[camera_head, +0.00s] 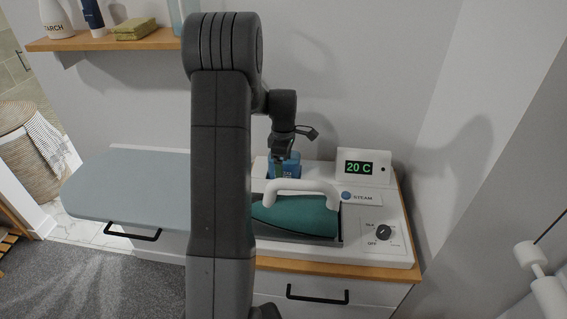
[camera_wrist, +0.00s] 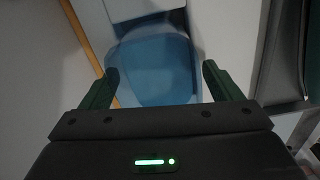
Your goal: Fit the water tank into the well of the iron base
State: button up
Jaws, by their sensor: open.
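The blue water tank (camera_head: 286,168) stands at the back of the white iron base (camera_head: 385,262), behind the iron. In the wrist view the tank (camera_wrist: 155,65) fills the middle, between and just beyond the fingertips. My gripper (camera_head: 284,150) is above the tank, pointing down. In the wrist view my gripper (camera_wrist: 160,80) is open, with one green finger on each side of the tank and a gap on the right. I cannot tell whether the tank is seated in the well, as my arm hides part of the base.
A teal iron with a white handle (camera_head: 298,188) rests on the base. A display box reading 20 C (camera_head: 362,167) and a dial (camera_head: 384,232) are to the right. A grey ironing board (camera_head: 130,185) extends left. A wooden shelf with bottles (camera_head: 110,42) hangs above left.

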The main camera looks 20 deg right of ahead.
notch_tip(320, 180, up, 12)
jog(key=b, duration=0.1)
jog(key=shift+r, duration=0.2)
dwell(0.3)
notch_tip(320, 180, down, 12)
jog(key=shift+f+p, duration=0.1)
jog(key=shift+p, duration=0.5)
jog(key=shift+r+b, duration=0.4)
jog(key=shift+r, duration=1.5)
